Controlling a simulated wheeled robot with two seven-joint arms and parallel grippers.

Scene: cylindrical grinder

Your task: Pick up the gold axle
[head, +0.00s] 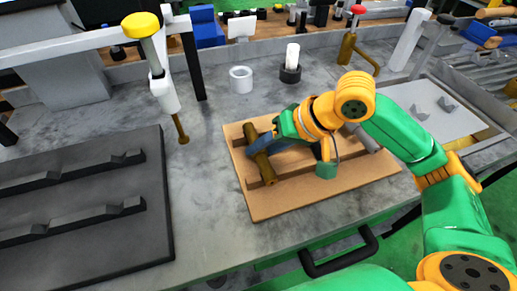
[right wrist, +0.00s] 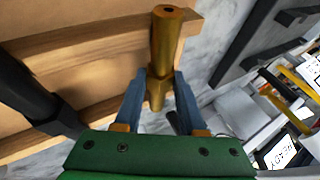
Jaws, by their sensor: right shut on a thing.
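The gold axle (head: 260,160) is a short stepped rod at the left end of the wooden board (head: 265,209) in the head view. My right gripper (head: 264,147) reaches it from the right and is shut around its middle. In the right wrist view the axle (right wrist: 164,40) stands between the two blue fingers of the gripper (right wrist: 158,90), its hollow end pointing away. I cannot tell whether the axle still touches the board. My left gripper is not in view.
A dark grey rod (head: 361,138) lies on the board's right part, also seen in the wrist view (right wrist: 35,90). A dark rack (head: 85,205) is at left. A yellow-topped post (head: 158,70) stands left.

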